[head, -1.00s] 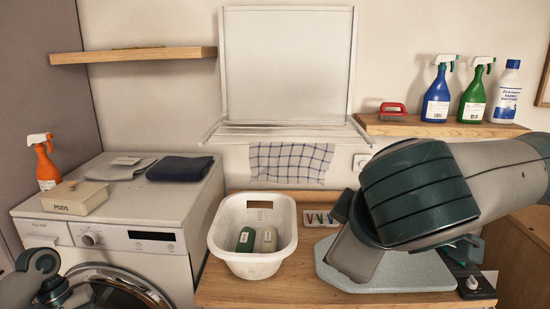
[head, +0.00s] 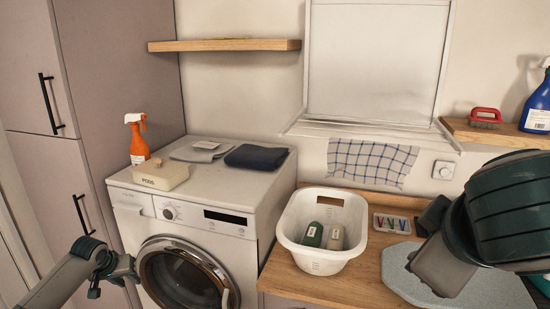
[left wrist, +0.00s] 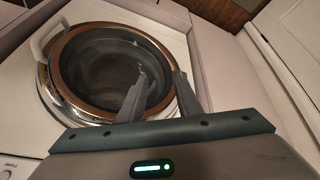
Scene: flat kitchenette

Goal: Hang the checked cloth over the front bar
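The blue-and-white checked cloth (head: 370,162) hangs at the front edge of the white wall drying rack (head: 375,128), below its raised panel (head: 378,62). It looks draped over the front bar, a little slanted, with no gripper touching it. My left gripper (head: 128,270) is low at the left, in front of the washing machine. In the left wrist view its two grey fingers (left wrist: 160,82) stand apart with nothing between them, before the round washer door (left wrist: 105,68). My right arm fills the right side of the head view; its fingers cannot be made out.
A white basket (head: 322,262) with two bottles stands on the wooden counter (head: 290,278), beside a tray of coloured clips (head: 392,223) and a grey board (head: 400,268). The washing machine (head: 215,190) carries folded cloths, a pods box (head: 160,176) and an orange spray bottle (head: 137,138).

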